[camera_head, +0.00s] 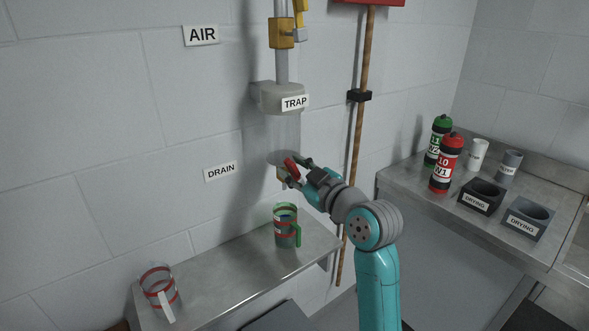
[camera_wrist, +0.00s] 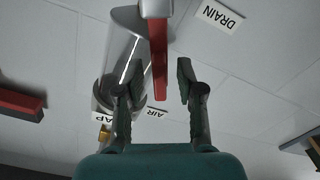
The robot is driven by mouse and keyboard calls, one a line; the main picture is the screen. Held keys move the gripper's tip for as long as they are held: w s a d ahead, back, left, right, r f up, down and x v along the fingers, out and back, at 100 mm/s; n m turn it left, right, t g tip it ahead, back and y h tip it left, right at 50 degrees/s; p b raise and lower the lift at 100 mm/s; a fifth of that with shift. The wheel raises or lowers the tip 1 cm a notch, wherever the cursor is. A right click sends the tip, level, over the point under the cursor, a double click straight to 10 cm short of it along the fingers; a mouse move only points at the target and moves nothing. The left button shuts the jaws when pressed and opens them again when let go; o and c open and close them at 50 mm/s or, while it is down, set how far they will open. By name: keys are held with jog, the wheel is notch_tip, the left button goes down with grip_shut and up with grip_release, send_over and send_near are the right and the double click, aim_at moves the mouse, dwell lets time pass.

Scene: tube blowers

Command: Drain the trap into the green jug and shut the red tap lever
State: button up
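The trap has a grey head (camera_head: 278,97) labelled TRAP and a clear bowl (camera_head: 284,132) hanging below it on the wall. The red tap lever (camera_head: 291,167) is at the bowl's bottom; the wrist view also shows it (camera_wrist: 159,60), running between my fingers. My gripper (camera_head: 293,174) is open around the lever, with a gap on each side in the wrist view (camera_wrist: 152,80). I cannot tell the liquid level in bowl or jug.
A second clear jug (camera_head: 160,287) with red bands stands at the left of the metal shelf (camera_head: 225,282). A wooden pole (camera_head: 360,140) is right of the trap. Bottles (camera_head: 445,165), cups and dark DRYING holders (camera_head: 481,197) stand on the right counter.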

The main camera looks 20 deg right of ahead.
grip_shut()
jog(key=s+a+f+n, duration=0.1)
jog(key=a+f+n, duration=0.2)
jog(key=n, duration=0.9)
jog(key=shift+a+f+n, duration=0.25)
jog(key=shift+f+n, duration=0.15)
jog(key=shift+f, duration=1.15)
grip_release()
